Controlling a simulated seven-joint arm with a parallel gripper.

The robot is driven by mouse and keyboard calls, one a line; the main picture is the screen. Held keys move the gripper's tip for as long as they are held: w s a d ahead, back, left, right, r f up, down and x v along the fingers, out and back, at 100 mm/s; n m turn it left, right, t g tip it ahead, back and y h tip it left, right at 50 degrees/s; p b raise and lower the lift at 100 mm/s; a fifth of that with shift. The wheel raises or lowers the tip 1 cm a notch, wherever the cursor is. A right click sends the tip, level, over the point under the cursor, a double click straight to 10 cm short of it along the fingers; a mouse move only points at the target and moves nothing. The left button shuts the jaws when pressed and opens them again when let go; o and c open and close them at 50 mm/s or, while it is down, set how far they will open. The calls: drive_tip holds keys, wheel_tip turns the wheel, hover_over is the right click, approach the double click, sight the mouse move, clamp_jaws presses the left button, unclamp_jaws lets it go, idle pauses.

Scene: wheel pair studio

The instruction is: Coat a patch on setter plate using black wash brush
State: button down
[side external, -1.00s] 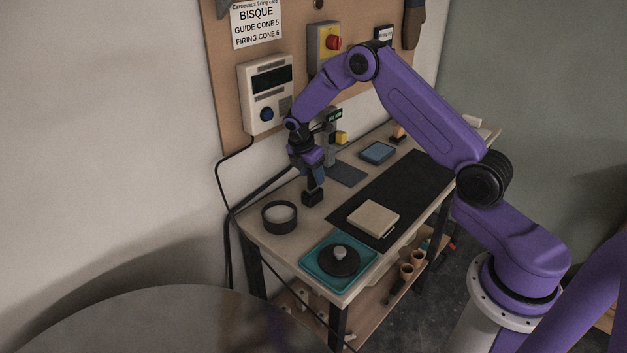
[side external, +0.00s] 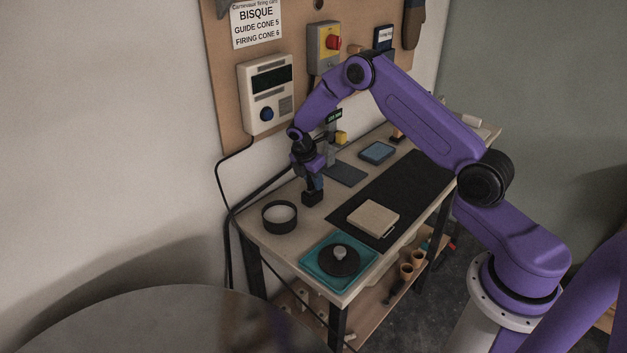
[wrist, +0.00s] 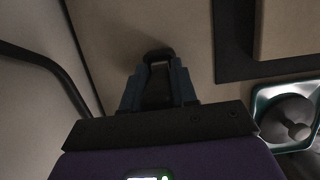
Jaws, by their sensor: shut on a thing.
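The setter plate (side external: 373,218) appears to be the beige square slab on a black mat; part of a beige slab also shows at the upper right of the wrist view (wrist: 292,28). My gripper (side external: 315,184) is low at the rear left of the bench, away from the slab. In the wrist view my gripper (wrist: 158,84) is shut on a dark upright thing (wrist: 158,70), likely the black wash brush. Below the fingers is a small black block (side external: 312,198) on the bench; whether it is a stand or part of the brush is unclear. The bristles cannot be made out.
A black-rimmed round dish (side external: 280,217) with pale contents stands just left of my gripper. A teal tray (side external: 312,267) with a black knobbed disc (side external: 340,260) is at the front. A blue pad (side external: 377,152) lies farther back. A post with a small display stands behind my gripper.

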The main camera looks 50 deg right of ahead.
drive_tip(key=shift+r, duration=0.1)
idle(0.3)
drive_tip(key=shift+r, duration=2.95)
drive_tip(key=a+r+y, duration=0.3)
drive_tip(key=a+y, duration=0.1)
drive_tip(key=a, duration=0.7)
drive_tip(key=shift+a+f, duration=0.2)
drive_tip(key=shift+f, duration=2.65)
drive_tip(key=shift+f, duration=0.6)
wheel_tip(320, 180, up, 7)
